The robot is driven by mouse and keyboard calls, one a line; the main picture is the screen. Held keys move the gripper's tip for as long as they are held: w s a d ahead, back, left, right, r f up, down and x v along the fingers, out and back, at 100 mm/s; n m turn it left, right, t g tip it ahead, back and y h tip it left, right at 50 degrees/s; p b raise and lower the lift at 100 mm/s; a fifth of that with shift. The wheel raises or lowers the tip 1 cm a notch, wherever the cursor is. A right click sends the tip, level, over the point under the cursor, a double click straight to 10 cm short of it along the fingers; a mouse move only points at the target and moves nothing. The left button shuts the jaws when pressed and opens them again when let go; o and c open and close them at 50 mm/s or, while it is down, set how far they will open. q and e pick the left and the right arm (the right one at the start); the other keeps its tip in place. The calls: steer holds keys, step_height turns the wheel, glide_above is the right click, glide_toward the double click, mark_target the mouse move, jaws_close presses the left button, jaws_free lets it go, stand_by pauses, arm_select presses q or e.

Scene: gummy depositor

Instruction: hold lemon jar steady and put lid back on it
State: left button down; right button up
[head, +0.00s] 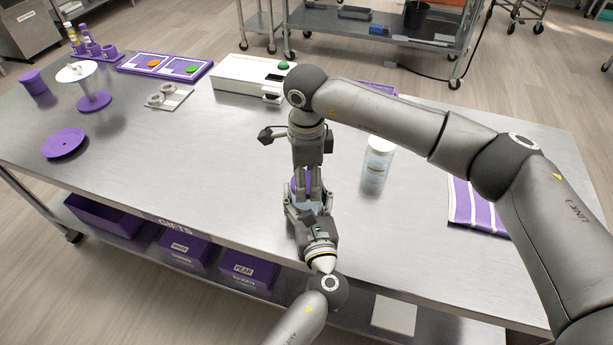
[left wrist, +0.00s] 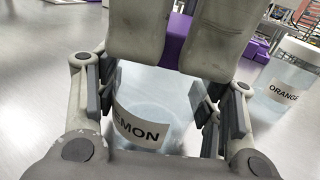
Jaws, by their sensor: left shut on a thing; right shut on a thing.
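The lemon jar (left wrist: 140,115) is clear, with a white label reading "EMON" in view. It stands between the fingers of my left gripper (left wrist: 155,105), which is shut on it. In the head view my left gripper (head: 310,218) is near the table's front edge and mostly covers the jar. My right gripper (head: 308,190) points down just above the jar. Its fingers close on a purple piece, seemingly the lid (left wrist: 178,40), mostly hidden behind them. Whether it touches the jar rim cannot be told.
The orange jar (left wrist: 287,82) stands to the right with a white lid; it also shows in the head view (head: 378,160). A purple striped cloth (head: 470,205) lies further right. A white machine (head: 250,80) stands behind.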

steer(key=shift+c, duration=0.4)
steer(key=o, duration=1.2)
step_height(320, 180, up, 12)
arm_select(q)
steer(key=shift+c, duration=1.5)
jaws_free()
